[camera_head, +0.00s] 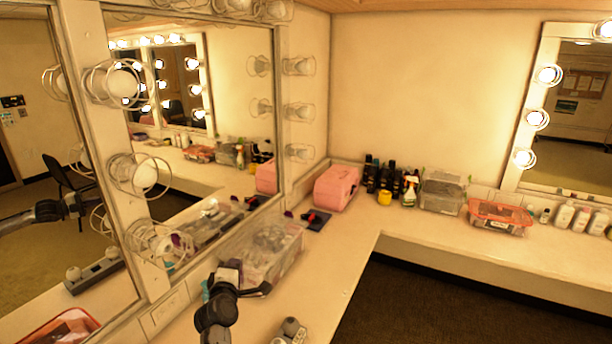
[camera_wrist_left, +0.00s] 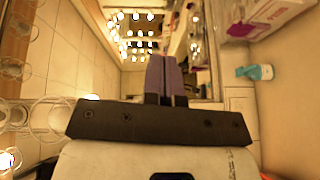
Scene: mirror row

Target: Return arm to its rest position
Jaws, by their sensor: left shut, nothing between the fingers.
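My left gripper (camera_head: 231,266) is low in the head view, over the left counter and close to the mirror, beside a clear plastic bin. Its dark wrist rises from the bottom of the picture. In the left wrist view, the two purple fingers of the left gripper (camera_wrist_left: 163,62) lie together, with nothing between them, beyond a dark crossbar. They point toward the mirror side. My right gripper shows in neither view.
The clear bin (camera_head: 272,254) stands close by on the left counter (camera_head: 322,278). A pink case (camera_head: 336,187), bottles, another clear bin (camera_head: 443,193) and a red-lidded box (camera_head: 499,216) line the back. A teal bottle (camera_wrist_left: 256,72) is near the gripper. The large mirror (camera_head: 235,110) bounds the left.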

